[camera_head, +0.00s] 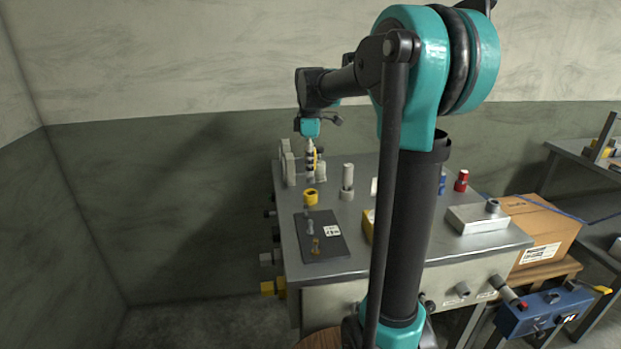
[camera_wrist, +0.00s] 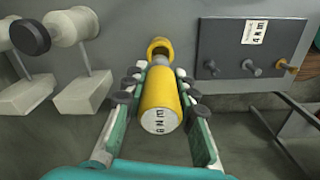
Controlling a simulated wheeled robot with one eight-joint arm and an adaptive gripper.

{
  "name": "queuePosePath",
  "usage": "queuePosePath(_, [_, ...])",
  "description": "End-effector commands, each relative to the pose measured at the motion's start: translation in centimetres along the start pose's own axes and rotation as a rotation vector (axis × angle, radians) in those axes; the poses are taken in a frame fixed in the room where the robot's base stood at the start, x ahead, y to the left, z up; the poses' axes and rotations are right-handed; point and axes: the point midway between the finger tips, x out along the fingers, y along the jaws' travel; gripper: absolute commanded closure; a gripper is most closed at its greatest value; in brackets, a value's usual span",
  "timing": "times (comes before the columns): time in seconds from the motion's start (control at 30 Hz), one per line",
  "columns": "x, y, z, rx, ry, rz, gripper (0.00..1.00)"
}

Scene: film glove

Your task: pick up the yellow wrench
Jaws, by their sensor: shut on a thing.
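The yellow wrench (camera_wrist: 158,95) shows in the wrist view as a thick yellow cylinder with a white, marked end face toward the camera. My gripper (camera_wrist: 160,84) is shut on it, with dark finger pads on both sides. A short grey part shows at its far end. In the head view my gripper (camera_head: 310,172) points down over the back left of the grey bench, with a strip of yellow between the fingers. A yellow ring (camera_head: 310,197) sits on the bench below and in front of it; it also shows in the wrist view (camera_wrist: 159,45).
A dark board (camera_head: 335,246) with small fittings lies in front on the bench (camera_head: 300,272). A grey cylinder in a ring (camera_head: 347,180) stands just right of my gripper. Grey blocks (camera_head: 288,164) stand close by at the back left. A red item (camera_head: 461,180) is farther right.

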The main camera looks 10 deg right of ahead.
Motion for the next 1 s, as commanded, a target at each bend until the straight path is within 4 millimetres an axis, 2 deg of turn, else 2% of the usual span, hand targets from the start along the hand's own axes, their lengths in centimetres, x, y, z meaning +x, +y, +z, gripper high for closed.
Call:
queuePosePath(0.2, [-5.4, -0.1, 0.0, 0.0, 0.0, 0.0, 1.0])
queuePosePath(0.5, [-11.0, 0.0, 0.0, 0.0, 0.0, 0.0, 1.0])
queuePosePath(0.7, [-12.9, 0.0, 0.0, 0.0, 0.0, 0.0, 1.0])
queuePosePath(1.0, [-13.5, 0.0, 0.0, 0.0, 0.0, 0.0, 1.0])
